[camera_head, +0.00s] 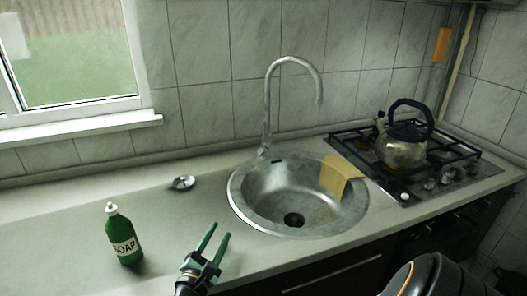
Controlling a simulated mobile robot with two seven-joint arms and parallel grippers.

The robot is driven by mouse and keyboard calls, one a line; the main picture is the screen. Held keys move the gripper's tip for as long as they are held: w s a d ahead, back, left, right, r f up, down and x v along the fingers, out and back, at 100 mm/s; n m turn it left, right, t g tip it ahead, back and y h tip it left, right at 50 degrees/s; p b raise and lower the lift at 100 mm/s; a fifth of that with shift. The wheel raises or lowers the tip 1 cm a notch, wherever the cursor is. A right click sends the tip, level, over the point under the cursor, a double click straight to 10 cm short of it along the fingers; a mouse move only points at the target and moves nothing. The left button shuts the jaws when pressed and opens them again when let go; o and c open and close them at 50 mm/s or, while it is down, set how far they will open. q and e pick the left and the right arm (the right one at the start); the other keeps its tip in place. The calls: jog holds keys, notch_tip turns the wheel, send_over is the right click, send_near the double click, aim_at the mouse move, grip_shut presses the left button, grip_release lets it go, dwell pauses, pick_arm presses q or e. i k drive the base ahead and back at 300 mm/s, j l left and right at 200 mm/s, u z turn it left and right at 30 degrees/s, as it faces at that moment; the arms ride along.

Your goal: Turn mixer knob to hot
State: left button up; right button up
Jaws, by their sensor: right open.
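The mixer is a tall metal tap (268,105) with an arched spout, standing behind the round steel sink (240,200). A small knob (263,152) shows low at the tap's base; which way it is turned is too small to tell. My right gripper (216,240) has green fingers, apart and empty, above the counter in front of the sink's left side. It is well short of the tap and touches nothing. My left gripper is not in the view.
A green soap bottle (123,236) stands on the counter (60,215) at left. A small metal piece (183,182) lies left of the tap. A yellow cloth (337,174) hangs over the sink's right rim. A kettle (402,150) stands on the gas hob (462,172) at right.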

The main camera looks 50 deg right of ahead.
aim_at(262, 153)
jog(key=i+l, duration=0.15)
jog(key=l, duration=0.25)
jog(key=i+l, duration=0.1)
jog(key=l, duration=0.3)
jog(key=i+l, duration=0.15)
jog(key=l, duration=0.25)
